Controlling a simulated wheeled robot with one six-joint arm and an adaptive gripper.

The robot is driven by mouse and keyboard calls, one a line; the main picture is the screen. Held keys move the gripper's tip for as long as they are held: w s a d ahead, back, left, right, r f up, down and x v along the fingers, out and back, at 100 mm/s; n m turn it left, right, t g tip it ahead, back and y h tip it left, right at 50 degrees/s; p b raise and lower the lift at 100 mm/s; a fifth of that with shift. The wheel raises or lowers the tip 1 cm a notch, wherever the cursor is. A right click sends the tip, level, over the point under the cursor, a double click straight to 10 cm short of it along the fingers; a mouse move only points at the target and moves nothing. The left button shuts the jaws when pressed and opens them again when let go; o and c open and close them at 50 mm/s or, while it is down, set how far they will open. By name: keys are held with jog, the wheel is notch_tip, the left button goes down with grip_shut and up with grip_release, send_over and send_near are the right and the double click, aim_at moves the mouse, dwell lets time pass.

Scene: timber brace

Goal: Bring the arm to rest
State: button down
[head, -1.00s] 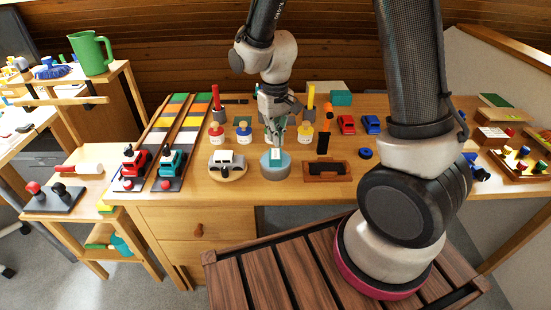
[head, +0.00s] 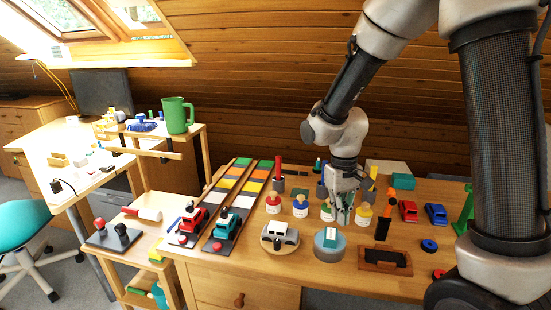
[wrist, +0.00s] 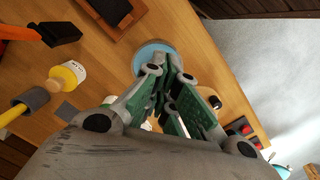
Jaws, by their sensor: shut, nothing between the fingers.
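My gripper (head: 343,221) hangs pointing down over the workbench, shut and empty. In the head view it shows just behind and right of a round grey-blue stand (head: 329,248) with a pale teal top, and in front of the paint jars. In the wrist view the dark green finger pads (wrist: 172,75) are closed together. The blue round stand (wrist: 143,58) shows beyond the fingertips, partly hidden by them. The gap between fingertips and stand is hard to judge.
Red (head: 408,211) and blue (head: 436,213) cars stand right. A green jug (head: 177,115) is on the left shelf.

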jog(key=s+d+r+m+t, duration=0.1)
jog(key=s+d+r+t, duration=0.1)
jog(key=s+d+r, duration=0.5)
jog(key=s+d+r+m+t, duration=0.2)
jog(key=s+d+r, duration=0.5)
jog(key=r, duration=0.5)
jog(key=s+t, duration=0.1)
jog(key=s, duration=0.1)
jog(key=shift+s+r, duration=0.35)
jog(key=shift+r, duration=0.05)
